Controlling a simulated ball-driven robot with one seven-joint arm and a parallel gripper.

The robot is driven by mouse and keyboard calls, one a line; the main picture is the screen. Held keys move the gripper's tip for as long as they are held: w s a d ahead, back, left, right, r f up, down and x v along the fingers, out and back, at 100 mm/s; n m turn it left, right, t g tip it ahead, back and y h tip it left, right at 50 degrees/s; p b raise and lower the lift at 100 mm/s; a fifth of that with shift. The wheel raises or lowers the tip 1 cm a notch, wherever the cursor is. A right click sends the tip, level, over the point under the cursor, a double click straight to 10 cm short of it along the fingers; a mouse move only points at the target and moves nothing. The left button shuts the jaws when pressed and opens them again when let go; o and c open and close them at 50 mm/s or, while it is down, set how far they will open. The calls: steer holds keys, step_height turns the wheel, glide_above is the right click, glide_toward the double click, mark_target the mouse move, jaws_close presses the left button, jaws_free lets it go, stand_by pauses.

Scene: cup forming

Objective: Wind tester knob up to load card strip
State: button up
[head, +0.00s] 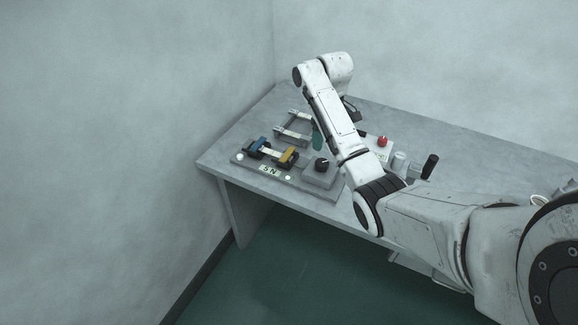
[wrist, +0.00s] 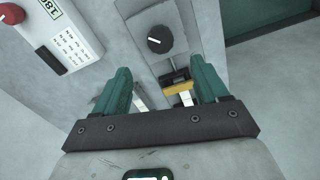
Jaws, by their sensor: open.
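The tester (head: 325,192) is a grey plate at the table's front left, with a small "5 N" label. Its black knob (head: 322,164) sits on a grey block at the right end; in the wrist view the knob (wrist: 160,39) lies beyond my fingertips, with a pale pointer mark. A pale card strip (head: 267,152) spans between a blue clamp (head: 257,142) and a yellow clamp (head: 288,157). The yellow clamp (wrist: 182,88) also shows between my fingers. My gripper (wrist: 160,75) is open and empty, with green fingers apart; it is mostly hidden behind my arm in the head view.
A grey frame (head: 294,129) stands behind the tester. The table's right side is largely clear.

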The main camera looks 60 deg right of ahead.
steer(key=n, duration=0.3)
steer(key=n+b, duration=0.1)
steer(key=b, duration=0.4)
glide_above(323, 162)
step_height(323, 162, down, 6)
steer(key=shift+a+f, duration=0.1)
steer(key=shift+f, duration=0.05)
steer(key=shift+f+p, duration=0.3)
steer(key=shift+f, duration=1.95)
steer(key=c, duration=1.1)
